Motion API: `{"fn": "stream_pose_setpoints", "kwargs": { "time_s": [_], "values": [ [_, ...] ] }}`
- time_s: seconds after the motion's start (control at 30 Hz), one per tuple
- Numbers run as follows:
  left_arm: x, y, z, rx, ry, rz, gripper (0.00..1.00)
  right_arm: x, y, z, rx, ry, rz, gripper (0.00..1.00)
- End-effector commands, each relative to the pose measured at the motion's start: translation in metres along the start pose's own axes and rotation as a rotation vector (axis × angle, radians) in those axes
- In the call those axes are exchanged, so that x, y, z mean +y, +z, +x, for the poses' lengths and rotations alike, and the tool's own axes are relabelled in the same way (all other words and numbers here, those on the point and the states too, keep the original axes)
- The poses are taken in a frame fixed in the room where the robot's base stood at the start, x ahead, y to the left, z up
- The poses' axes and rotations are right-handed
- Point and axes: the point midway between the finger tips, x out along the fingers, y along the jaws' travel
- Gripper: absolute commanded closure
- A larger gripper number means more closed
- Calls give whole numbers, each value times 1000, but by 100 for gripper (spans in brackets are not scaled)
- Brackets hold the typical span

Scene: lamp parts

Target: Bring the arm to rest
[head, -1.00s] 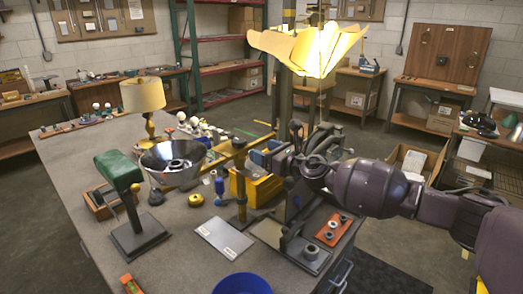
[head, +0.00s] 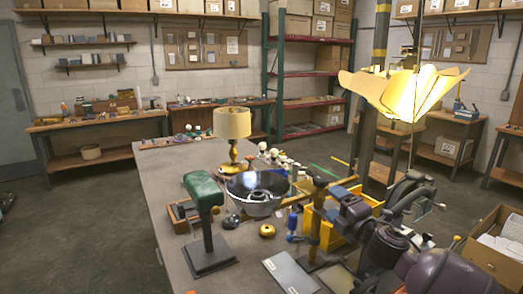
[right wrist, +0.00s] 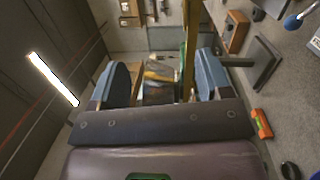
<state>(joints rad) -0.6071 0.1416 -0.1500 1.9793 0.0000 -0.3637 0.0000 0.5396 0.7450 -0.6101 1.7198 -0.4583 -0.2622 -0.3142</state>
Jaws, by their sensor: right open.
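My right arm comes in from the lower right of the head view. Its right gripper (head: 337,210) is above the workbench (head: 163,182), near the yellow bin (head: 337,237), and partly hidden by its own wrist. In the right wrist view the two blue fingers of the gripper (right wrist: 165,80) stand wide apart with nothing between them. My left gripper is not in view.
The bench holds a table lamp (head: 232,128), a metal bowl (head: 257,193), a green-topped stand (head: 205,205) and a grey plate (head: 290,274). A lit petal-shaped shade (head: 400,92) hangs at the right. Open floor (head: 80,225) lies to the left.

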Motion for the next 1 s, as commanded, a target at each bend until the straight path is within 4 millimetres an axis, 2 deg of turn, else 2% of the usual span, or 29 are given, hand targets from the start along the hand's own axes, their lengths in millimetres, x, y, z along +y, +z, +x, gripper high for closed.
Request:
{"fn": "stream_pose_setpoints", "kwargs": {
  "time_s": [0.2,0.37,0.5,0.77,1.0],
  "values": [
    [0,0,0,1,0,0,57,-54,-26,-45,-75,-54,519,29],
    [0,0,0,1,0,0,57,-94,-39,-85,-159,-87,843,29],
    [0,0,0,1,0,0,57,-128,-47,-125,-250,-106,1077,29],
    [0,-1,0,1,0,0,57,-187,-60,-211,-450,-125,1382,29],
    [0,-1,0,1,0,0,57,-239,-76,-304,-668,-141,1530,29]
  ]
}}
